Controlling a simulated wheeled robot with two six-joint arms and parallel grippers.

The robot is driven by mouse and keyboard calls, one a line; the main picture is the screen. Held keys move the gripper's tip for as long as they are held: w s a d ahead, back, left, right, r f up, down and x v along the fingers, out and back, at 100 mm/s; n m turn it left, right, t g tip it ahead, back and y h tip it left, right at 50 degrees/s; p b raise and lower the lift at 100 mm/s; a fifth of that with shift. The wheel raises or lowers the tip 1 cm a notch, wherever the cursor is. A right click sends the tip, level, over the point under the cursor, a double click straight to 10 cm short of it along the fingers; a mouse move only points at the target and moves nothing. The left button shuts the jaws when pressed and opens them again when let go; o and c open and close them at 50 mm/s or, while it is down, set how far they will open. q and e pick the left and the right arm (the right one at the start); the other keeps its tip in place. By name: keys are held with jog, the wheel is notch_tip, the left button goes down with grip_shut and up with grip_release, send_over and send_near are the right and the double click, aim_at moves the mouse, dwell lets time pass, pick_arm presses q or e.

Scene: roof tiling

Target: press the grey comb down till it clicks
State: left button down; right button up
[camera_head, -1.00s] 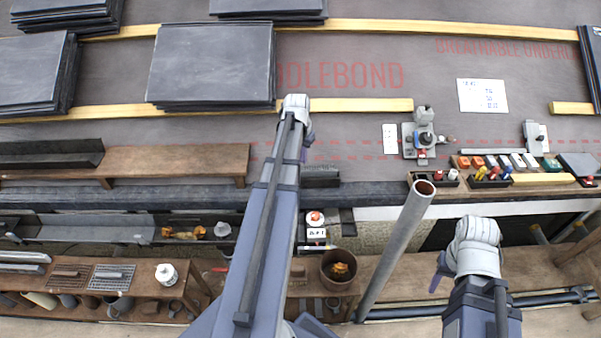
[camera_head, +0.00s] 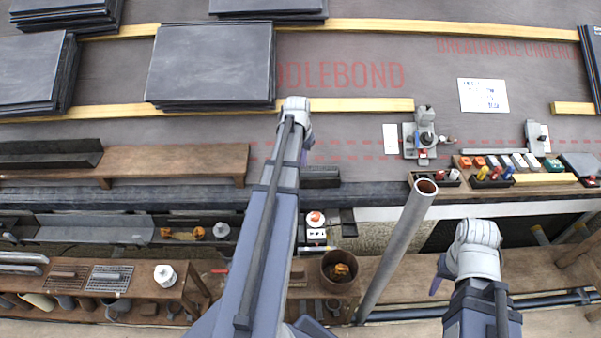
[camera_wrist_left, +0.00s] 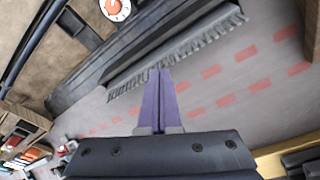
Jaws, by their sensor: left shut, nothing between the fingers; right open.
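The grey comb (camera_wrist_left: 205,45) is a long strip with a row of short teeth along one edge, lying along the dark eaves edge in the left wrist view. In the head view a short dark-grey piece of it (camera_head: 321,178) shows beside my left arm; the rest is hidden behind the arm. My left gripper (camera_wrist_left: 160,72) has its purple fingers together and empty, with the tips at the toothed edge of the comb; I cannot tell whether they touch it. In the head view my left gripper (camera_head: 305,155) points down toward the comb. My right gripper (camera_head: 438,277) is open, away to the right over the lower walkway.
Slate stacks (camera_head: 212,65) lie on the underlay behind, with wooden battens (camera_head: 360,105) between. A grey clamp-like tool (camera_head: 424,135) and a tray of coloured pieces (camera_head: 487,180) stand right of my left arm. A grey pipe (camera_head: 398,245) rises between my arms.

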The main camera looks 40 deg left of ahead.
dwell(0.3)
pick_arm(q)
notch_tip(320, 180, up, 9)
jog(key=p, duration=0.9)
jog(key=shift+s, duration=0.1)
dwell(0.5)
